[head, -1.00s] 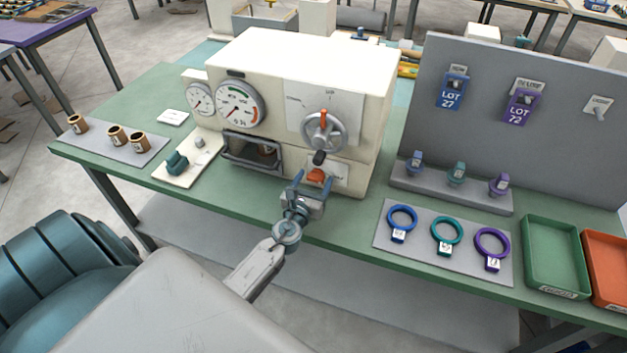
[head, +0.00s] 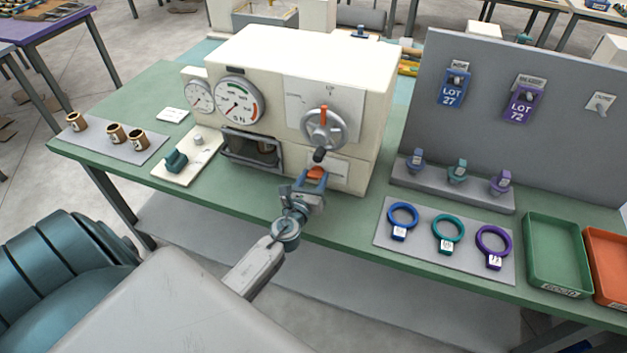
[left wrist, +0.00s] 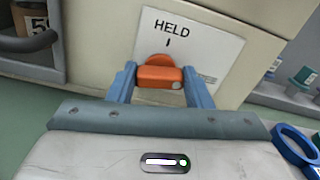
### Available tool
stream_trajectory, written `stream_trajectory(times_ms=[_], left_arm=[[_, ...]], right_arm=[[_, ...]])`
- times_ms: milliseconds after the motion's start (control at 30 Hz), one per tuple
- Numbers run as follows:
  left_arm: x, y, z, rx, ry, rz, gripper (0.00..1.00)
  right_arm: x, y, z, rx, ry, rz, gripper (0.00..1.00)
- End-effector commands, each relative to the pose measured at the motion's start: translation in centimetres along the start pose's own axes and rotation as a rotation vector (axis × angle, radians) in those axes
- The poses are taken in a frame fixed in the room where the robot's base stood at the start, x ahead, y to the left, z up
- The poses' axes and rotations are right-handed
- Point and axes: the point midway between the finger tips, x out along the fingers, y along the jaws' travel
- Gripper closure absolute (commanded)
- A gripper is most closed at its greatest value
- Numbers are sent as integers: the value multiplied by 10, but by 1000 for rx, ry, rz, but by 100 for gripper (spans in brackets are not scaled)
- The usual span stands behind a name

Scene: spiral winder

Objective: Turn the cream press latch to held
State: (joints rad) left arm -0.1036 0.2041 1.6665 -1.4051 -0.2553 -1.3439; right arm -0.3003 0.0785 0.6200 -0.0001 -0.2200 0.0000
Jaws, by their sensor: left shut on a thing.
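The cream press (head: 300,75) stands on the green bench with two round dials and a grey handwheel on its front. Its orange latch (head: 317,173) sits low on the front, below the handwheel. In the left wrist view the latch (left wrist: 158,75) is in front of a white plate (left wrist: 195,45) marked HELD with a short tick. My left gripper (head: 314,180) is shut on the latch, its blue fingers (left wrist: 160,86) on either side of it. The latch's lower part is hidden by my gripper. My right gripper is not in view.
The handwheel (head: 324,128) and its dark knob hang just above my gripper. An open-fronted drawer (head: 250,148) is to the left. Blue, teal and purple rings lie on a grey mat (head: 425,262) to the right, beside a green tray (head: 556,255).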

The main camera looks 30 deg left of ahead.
Motion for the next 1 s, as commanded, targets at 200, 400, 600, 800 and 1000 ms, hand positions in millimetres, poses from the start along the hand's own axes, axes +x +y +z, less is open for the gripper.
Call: stream_trajectory(times_ms=[200,400,600,800,1000], left_arm=[[0,1,-2,-196,-2,-1,77],[0,2,-2,-387,-1,-1,77],[0,3,-3,-578,-2,0,77],[0,3,-4,-768,-1,-1,77],[0,4,-4,-955,-1,-1,77]], right_arm=[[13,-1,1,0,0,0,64],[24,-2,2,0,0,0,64],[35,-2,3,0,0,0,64],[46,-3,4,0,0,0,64],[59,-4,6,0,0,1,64]])
